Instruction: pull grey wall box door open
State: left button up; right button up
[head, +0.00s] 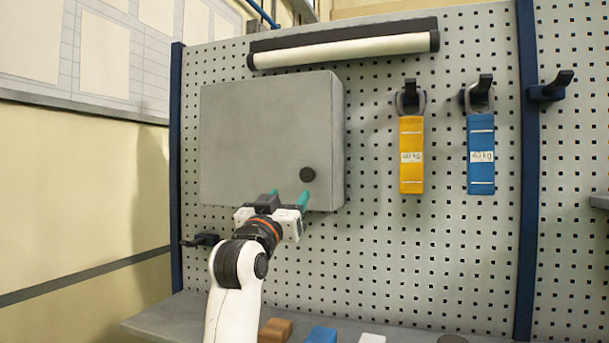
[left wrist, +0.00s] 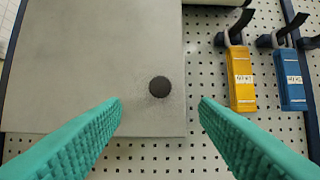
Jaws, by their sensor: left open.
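The grey wall box (head: 262,135) hangs on the perforated board, and its door looks shut. A round dark knob (head: 307,174) sits near the door's lower right corner. My left gripper (head: 290,196) is just below and left of the knob, with its teal fingers pointing at the box. In the left wrist view the door (left wrist: 90,60) fills the left half. The knob (left wrist: 160,86) shows ahead, between the two open fingers (left wrist: 160,102) and apart from both. Nothing is held. My right gripper is in neither view.
A yellow strap (head: 411,155) and a blue strap (head: 481,155) hang on hooks right of the box. A white lamp tube (head: 345,50) runs above it. A shelf (head: 170,318) below carries several small blocks. The board between box and straps is clear.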

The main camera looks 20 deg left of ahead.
aim_at(306, 174)
pick_arm(q)
jog(key=p+x, duration=0.5)
jog(key=x, duration=0.4)
jog(key=shift+w+r, duration=0.15)
jog(key=shift+w, duration=0.1)
jog(key=shift+w+p, duration=0.35)
jog(key=shift+w, duration=0.3)
grip_shut()
jog(key=shift+s, duration=0.1)
